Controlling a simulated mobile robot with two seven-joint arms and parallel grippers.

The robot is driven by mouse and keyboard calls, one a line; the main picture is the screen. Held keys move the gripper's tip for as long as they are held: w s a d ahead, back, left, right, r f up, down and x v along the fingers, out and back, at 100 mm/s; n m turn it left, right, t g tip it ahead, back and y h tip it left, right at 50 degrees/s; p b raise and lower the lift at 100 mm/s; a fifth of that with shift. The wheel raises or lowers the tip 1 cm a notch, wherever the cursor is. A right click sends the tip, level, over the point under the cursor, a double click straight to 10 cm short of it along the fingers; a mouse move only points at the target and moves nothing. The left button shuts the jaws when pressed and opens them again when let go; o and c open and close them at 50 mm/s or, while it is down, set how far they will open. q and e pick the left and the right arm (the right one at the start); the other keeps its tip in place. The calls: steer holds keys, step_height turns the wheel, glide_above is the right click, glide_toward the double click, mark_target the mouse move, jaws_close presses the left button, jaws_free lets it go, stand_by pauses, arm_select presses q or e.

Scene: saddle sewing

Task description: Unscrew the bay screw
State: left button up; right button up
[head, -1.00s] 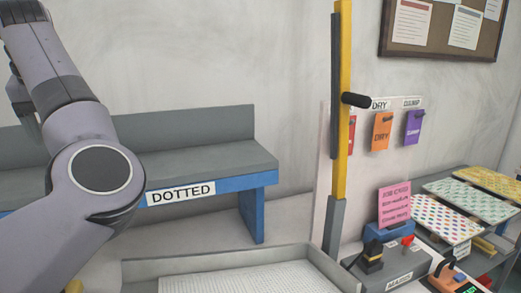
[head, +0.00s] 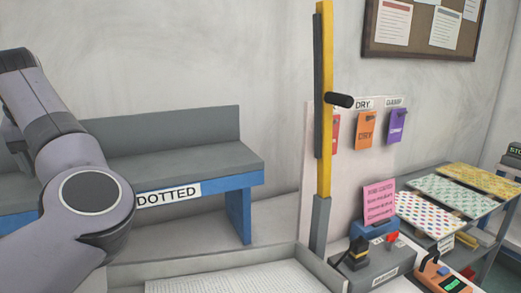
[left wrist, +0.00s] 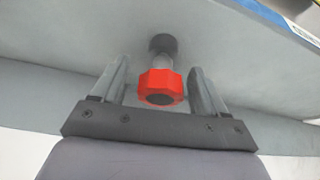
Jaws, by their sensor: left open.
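The bay screw shows in the left wrist view as a red faceted knob (left wrist: 161,88) with a dark centre, on a grey shaft that runs into a dark round collar (left wrist: 163,43) on a grey surface. My left gripper (left wrist: 161,76) is open, with one finger on each side of the knob. A gap shows between the knob and each finger. In the head view my left arm comes in from the left, and its gripper and the screw are not visible there. My right gripper is in neither view.
A grey bench with a blue front (head: 238,182) and a "DOTTED" label stands behind my left arm. A yellow post with a black handle (head: 325,120) rises right of centre. A grey tray (head: 215,262) lies in front. A device cluster (head: 375,262) and patterned sheets (head: 432,217) are at right.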

arm_select(q)
steer(key=shift+c, duration=0.3)
steer(key=c, duration=1.1)
steer(key=shift+n+g+y, duration=0.4)
steer(key=shift+n+y, duration=0.1)
steer(key=shift+n, duration=1.2)
steer(key=shift+s+a+n+g, duration=0.15)
steer(key=shift+n+g, duration=0.45)
steer(key=shift+n, duration=1)
steer(key=shift+n, duration=0.4)
steer(key=o, duration=1.2)
steer(key=shift+c, duration=0.2)
